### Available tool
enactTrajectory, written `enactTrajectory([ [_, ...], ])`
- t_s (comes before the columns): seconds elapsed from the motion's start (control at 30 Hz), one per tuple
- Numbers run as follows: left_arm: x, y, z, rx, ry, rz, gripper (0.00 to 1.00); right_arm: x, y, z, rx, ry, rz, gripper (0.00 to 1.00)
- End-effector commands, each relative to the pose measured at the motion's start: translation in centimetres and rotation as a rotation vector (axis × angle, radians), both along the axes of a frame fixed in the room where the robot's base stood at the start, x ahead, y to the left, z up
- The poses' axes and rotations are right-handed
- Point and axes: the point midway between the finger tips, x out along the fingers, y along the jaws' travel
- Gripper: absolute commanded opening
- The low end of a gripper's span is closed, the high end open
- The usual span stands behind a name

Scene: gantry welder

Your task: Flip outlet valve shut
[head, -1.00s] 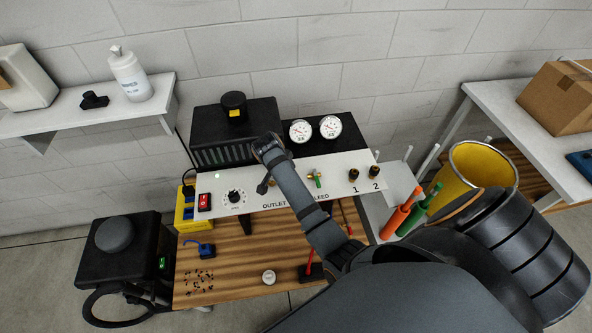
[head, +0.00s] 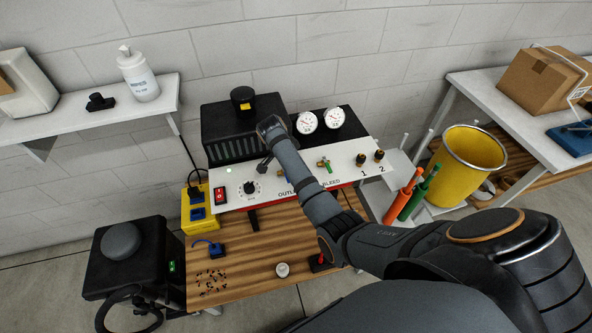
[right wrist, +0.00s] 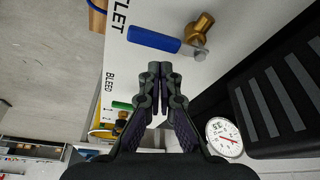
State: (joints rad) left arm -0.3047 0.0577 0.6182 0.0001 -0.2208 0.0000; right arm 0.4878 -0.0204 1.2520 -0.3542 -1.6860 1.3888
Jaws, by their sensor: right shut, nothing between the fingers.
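The outlet valve shows in the right wrist view as a blue lever handle (right wrist: 154,39) with a brass body (right wrist: 199,29) on the white panel. The handle points away from the body towards the OUTLET lettering. My right gripper (right wrist: 160,70) is shut and empty, its fingertips just below the blue handle in that picture, apparently apart from it. In the head view my right gripper (head: 264,165) is over the panel's upper edge, above the black knob. There my arm hides most of the outlet valve. My left gripper is not in view.
The bleed valve's green handle (head: 328,167) is right of my forearm. Two gauges (head: 307,122) and a black box (head: 228,146) stand behind the panel (head: 300,187). A black knob (head: 250,188) and red switch (head: 220,196) lie left. A yellow bin (head: 469,151) stands right.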

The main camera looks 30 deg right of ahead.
Motion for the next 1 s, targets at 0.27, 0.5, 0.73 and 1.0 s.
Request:
enactTrajectory([
  [0.27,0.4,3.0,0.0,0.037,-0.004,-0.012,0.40,0.5,0.0,0.0,0.000,0.000,0.000,0.00],
  [0.5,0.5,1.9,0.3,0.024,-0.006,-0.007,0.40,0.5,-0.5,0.2,-0.001,0.001,0.002,0.00],
  [0.73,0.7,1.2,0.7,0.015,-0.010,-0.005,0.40,0.9,-2.0,1.1,0.003,-0.006,0.017,0.00],
  [1.0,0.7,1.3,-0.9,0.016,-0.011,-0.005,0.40,1.1,0.0,6.7,0.002,-0.003,0.017,0.00],
])
